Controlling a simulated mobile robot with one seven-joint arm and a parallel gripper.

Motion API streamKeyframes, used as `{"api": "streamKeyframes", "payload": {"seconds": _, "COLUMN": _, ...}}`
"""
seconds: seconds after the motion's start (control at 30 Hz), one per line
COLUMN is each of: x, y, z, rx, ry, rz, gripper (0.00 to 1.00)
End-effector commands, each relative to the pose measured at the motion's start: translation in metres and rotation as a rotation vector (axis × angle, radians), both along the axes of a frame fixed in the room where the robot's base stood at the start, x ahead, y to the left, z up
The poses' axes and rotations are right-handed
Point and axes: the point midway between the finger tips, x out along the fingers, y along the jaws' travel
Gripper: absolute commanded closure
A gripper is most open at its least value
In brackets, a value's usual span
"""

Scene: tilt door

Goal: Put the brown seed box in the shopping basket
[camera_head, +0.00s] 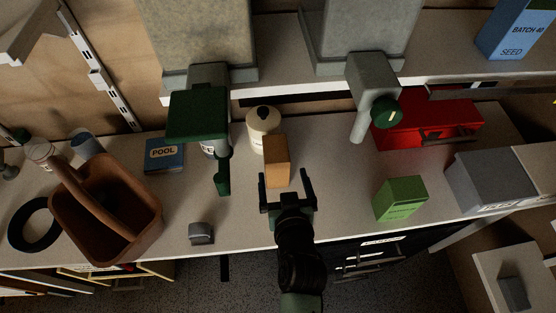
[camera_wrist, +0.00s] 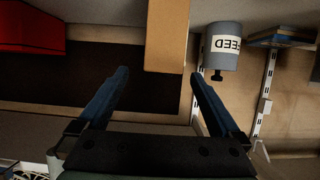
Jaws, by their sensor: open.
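The brown seed box (camera_head: 277,162) stands on the bench near the middle in the head view. It is a tall orange-brown block, and no label shows. My gripper (camera_head: 287,184) is open, with its fingers pointing at the box. In the wrist view the box (camera_wrist: 166,35) hangs in at the top, ahead of and between the fingertips of my gripper (camera_wrist: 158,72); I see no contact. The shopping basket (camera_head: 118,235) is brown with an arched handle and stands at the left end of the bench. The inside that I can see looks empty.
A cream bottle (camera_head: 263,128) stands just behind the box. A green dispenser (camera_head: 197,115) hangs close to its left. A grey block (camera_head: 201,233) lies between box and basket. A green box (camera_head: 400,198) and a red bin (camera_head: 420,125) are to the right.

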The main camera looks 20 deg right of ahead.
Motion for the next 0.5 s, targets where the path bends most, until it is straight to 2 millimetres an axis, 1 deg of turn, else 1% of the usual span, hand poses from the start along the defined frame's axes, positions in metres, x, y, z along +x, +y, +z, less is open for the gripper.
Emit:
{"api": "streamKeyframes", "payload": {"seconds": 0.03, "x": 0.008, "y": -0.003, "z": -0.002, "rx": -0.002, "ry": 0.000, "rz": -0.001, "gripper": 0.00}}
{"api": "streamKeyframes", "payload": {"seconds": 0.13, "x": 0.018, "y": -0.006, "z": -0.007, "rx": 0.000, "ry": 0.000, "rz": -0.001, "gripper": 0.00}}
{"api": "streamKeyframes", "payload": {"seconds": 0.37, "x": 0.028, "y": -0.008, "z": -0.013, "rx": 0.001, "ry": 0.001, "rz": -0.001, "gripper": 0.00}}
{"api": "streamKeyframes", "payload": {"seconds": 0.5, "x": 0.040, "y": -0.010, "z": -0.020, "rx": -0.002, "ry": 0.003, "rz": -0.001, "gripper": 0.00}}
